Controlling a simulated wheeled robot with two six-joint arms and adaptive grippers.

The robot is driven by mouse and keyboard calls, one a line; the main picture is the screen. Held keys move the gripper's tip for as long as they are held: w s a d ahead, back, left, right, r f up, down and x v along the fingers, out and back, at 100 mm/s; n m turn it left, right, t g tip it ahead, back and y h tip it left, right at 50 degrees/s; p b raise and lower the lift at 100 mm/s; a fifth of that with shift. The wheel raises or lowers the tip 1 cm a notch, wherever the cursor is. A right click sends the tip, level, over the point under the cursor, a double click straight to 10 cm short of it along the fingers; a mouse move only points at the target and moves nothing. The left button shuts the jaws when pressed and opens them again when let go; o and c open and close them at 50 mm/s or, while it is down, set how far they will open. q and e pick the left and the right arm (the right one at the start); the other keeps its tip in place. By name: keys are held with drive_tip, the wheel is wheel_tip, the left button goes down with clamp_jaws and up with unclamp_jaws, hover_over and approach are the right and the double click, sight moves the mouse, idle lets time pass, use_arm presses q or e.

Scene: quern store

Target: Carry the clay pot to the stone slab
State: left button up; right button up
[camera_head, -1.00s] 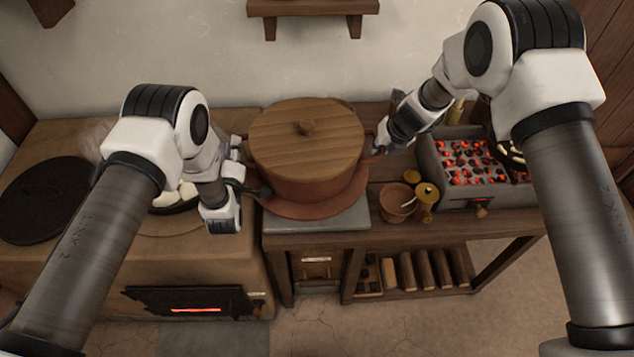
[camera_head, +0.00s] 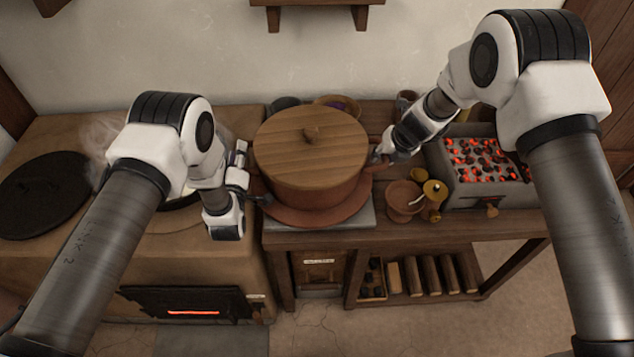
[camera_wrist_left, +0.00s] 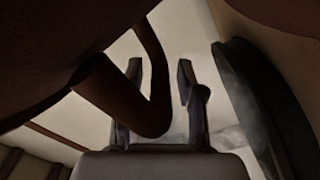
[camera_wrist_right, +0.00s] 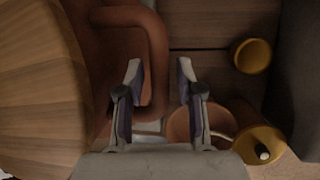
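The clay pot (camera_head: 310,195) is reddish-brown with a round wooden lid (camera_head: 310,145). It stands upright with its wide lower rim (camera_head: 320,216) over the grey stone slab (camera_head: 361,219), whose front edge and corners show. Direct contact under the pot is hidden. My left gripper (camera_wrist_left: 160,75) is at the pot's left handle (camera_wrist_left: 160,95); its fingers are apart, with the handle between them and a gap on the right. My right gripper (camera_wrist_right: 158,75) is at the right handle (camera_wrist_right: 157,45), fingers apart on both sides of it with gaps showing.
Small clay bowls (camera_head: 402,196) and a yellow-topped jar (camera_head: 434,192) stand close to the right of the pot. A box of glowing coals (camera_head: 485,160) is further right. A stove with a dark round plate (camera_head: 45,195) is on the left. More bowls (camera_head: 338,103) stand behind the pot.

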use_arm(q)
drive_tip(key=shift+s+r, duration=0.1)
drive_tip(key=shift+r, duration=0.05)
use_arm(e)
drive_tip(key=shift+r, duration=0.15)
use_arm(q)
drive_tip(key=shift+s+d, duration=0.1)
drive_tip(key=shift+s, duration=0.05)
use_arm(e)
drive_tip(key=shift+s+r, duration=0.1)
drive_tip(key=shift+r, duration=0.15)
use_arm(q)
drive_tip(key=s, duration=1.1)
drive_tip(key=shift+s+d, duration=0.3)
use_arm(e)
drive_tip(key=v, duration=1.1)
drive_tip(key=shift+r, duration=0.2)
use_arm(q)
drive_tip(key=shift+s, duration=0.1)
use_arm(e)
drive_tip(key=shift+s+d+f, duration=0.1)
drive_tip(key=shift+s+d, duration=0.05)
